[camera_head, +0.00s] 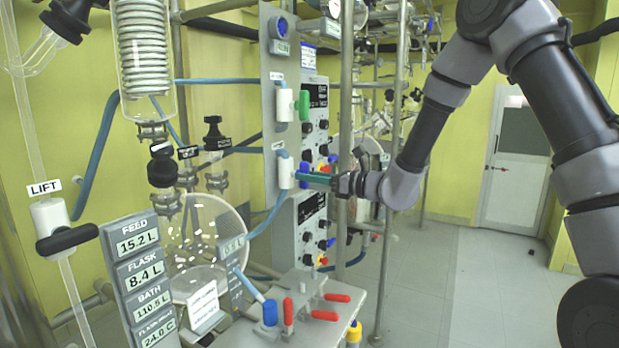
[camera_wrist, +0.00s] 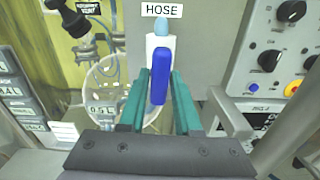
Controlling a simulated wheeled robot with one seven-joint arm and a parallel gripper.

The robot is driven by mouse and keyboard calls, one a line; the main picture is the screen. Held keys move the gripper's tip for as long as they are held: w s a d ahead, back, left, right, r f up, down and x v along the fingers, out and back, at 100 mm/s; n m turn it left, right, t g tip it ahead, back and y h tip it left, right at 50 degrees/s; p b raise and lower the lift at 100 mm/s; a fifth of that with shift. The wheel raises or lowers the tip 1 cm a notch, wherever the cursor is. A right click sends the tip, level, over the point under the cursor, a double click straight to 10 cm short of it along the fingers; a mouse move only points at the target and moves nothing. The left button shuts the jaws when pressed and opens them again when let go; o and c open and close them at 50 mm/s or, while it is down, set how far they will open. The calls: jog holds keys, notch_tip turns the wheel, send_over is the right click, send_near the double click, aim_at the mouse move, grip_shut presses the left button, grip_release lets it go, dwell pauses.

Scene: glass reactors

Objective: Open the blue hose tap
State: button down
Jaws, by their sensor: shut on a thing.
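The hose tap has a white upright body (camera_head: 286,171) and a blue handle (camera_head: 303,170) on its right side in the head view. In the wrist view the blue handle (camera_wrist: 158,76) stands upright in front of the white body (camera_wrist: 152,45), below a "HOSE" label (camera_wrist: 168,9). My gripper (camera_head: 313,179) reaches the tap from the right. Its two teal fingers (camera_wrist: 158,88) lie on either side of the blue handle and are shut on it. In the head view the fingers hide the lower part of the handle.
A second white tap with a green handle (camera_head: 304,105) sits above on the same grey panel (camera_head: 270,70). Control boxes with knobs (camera_head: 312,220) stand just right of the tap. A metal post (camera_head: 347,110) rises close by my gripper. Red-handled valves (camera_head: 324,316) lie below. Open floor is at right.

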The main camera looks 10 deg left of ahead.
dwell(0.4)
jog(key=c, duration=0.7)
grip_release()
jog(key=shift+d, duration=0.1)
jog(key=v, duration=1)
jog(key=shift+s+d, duration=0.2)
jog(key=shift+d, duration=0.05)
